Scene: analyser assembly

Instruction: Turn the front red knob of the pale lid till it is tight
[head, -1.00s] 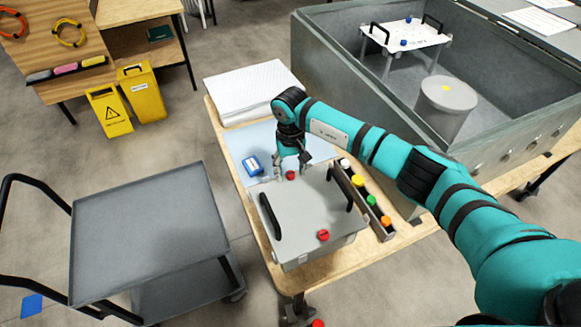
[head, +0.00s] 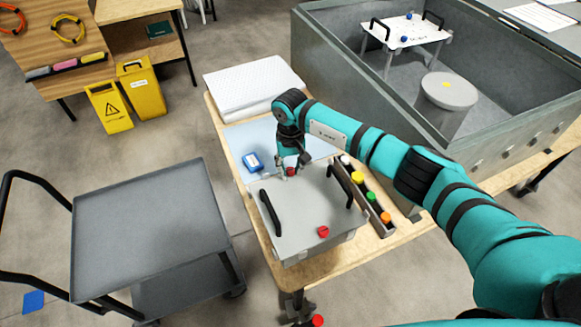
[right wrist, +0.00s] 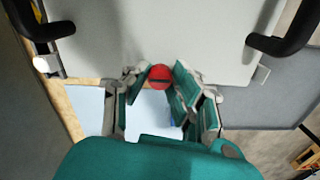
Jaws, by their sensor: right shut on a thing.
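The pale lid (head: 285,215) lies on a grey box on the wooden table, with a black handle on each side. One red knob (head: 291,171) sits at the lid's far edge in the head view. It shows in the right wrist view (right wrist: 160,77) with a dark slot across its top. My right gripper (head: 288,174) points down over this far knob, its fingers shut on the knob's sides; it also shows in the right wrist view (right wrist: 160,80). A second red knob (head: 323,232) sits at the lid's near edge, untouched. My left gripper is not in view.
A rack of coloured caps (head: 366,195) stands close to the lid's right side. A grey cart (head: 145,225) stands left; a large grey tank (head: 400,112) stands right.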

